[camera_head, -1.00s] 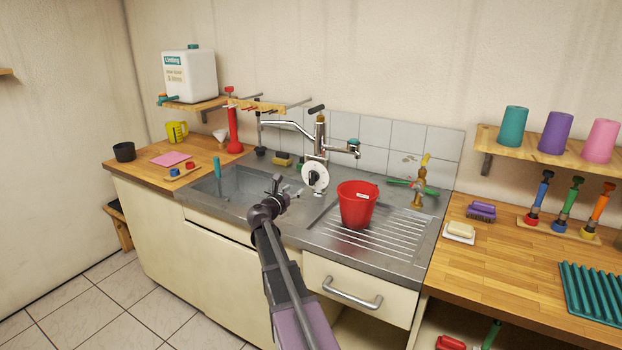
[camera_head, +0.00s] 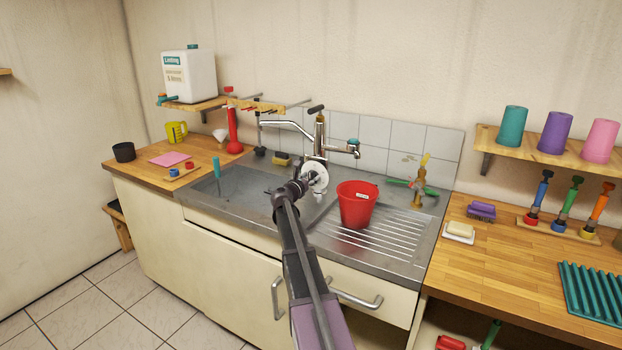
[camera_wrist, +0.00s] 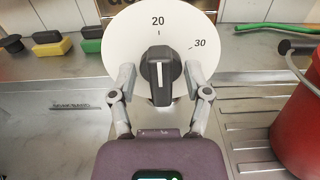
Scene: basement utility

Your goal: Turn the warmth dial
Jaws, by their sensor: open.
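The warmth dial is a white round plate (camera_wrist: 135,35) marked 20 and 30, with a black knob (camera_wrist: 160,75) at its middle. The knob's white line points up, close to the 20. In the head view the dial (camera_head: 316,177) stands at the sink's back, below the tap, partly covered by my arm. My gripper (camera_wrist: 160,82) is open, one finger on each side of the knob. I cannot tell whether the fingers touch it.
A red bucket (camera_head: 356,205) stands on the drainer just right of the dial. The tap (camera_head: 319,135) rises behind it. Sponges (camera_wrist: 47,44) lie behind the basin at left.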

